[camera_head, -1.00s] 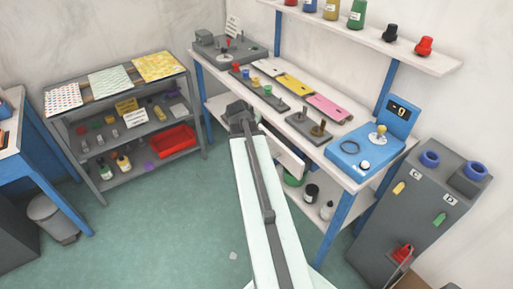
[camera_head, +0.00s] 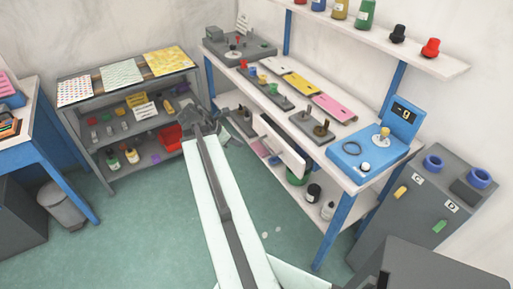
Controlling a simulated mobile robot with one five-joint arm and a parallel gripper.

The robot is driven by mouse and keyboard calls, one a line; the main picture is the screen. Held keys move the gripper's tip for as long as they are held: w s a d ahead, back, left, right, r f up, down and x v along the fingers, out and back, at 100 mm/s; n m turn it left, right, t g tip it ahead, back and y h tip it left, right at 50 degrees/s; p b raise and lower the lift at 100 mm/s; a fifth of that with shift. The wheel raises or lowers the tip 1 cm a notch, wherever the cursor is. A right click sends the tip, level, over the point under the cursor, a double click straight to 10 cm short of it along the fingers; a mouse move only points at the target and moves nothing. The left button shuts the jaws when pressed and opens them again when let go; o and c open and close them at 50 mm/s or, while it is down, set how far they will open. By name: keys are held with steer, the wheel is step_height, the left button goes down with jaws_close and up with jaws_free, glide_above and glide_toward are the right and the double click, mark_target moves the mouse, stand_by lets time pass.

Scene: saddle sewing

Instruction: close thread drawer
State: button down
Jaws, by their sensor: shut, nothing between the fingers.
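A drawer with a white front (camera_head: 284,145) stands out from under the edge of the long workbench, open. I cannot make out any thread in it from here. My gripper (camera_head: 214,124) is at the far end of my pale arm, left of the drawer front and apart from it in the picture. It is shut and empty. Its fingertips are small and hard to make out against the shelves behind.
The workbench (camera_head: 352,176) carries tools, coloured pieces and a blue device (camera_head: 365,158). Bottles (camera_head: 327,210) stand on its lower shelf. A grey rack (camera_head: 98,170) with a red bin (camera_head: 170,138) stands at the left. The green floor (camera_head: 130,230) is clear at front left.

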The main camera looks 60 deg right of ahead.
steer(key=s+d+f+b, duration=0.6)
steer(key=d+f+b, duration=0.2)
steer(key=d, duration=0.1)
steer(key=shift+d+f, duration=0.15)
steer(key=shift+f, duration=0.1)
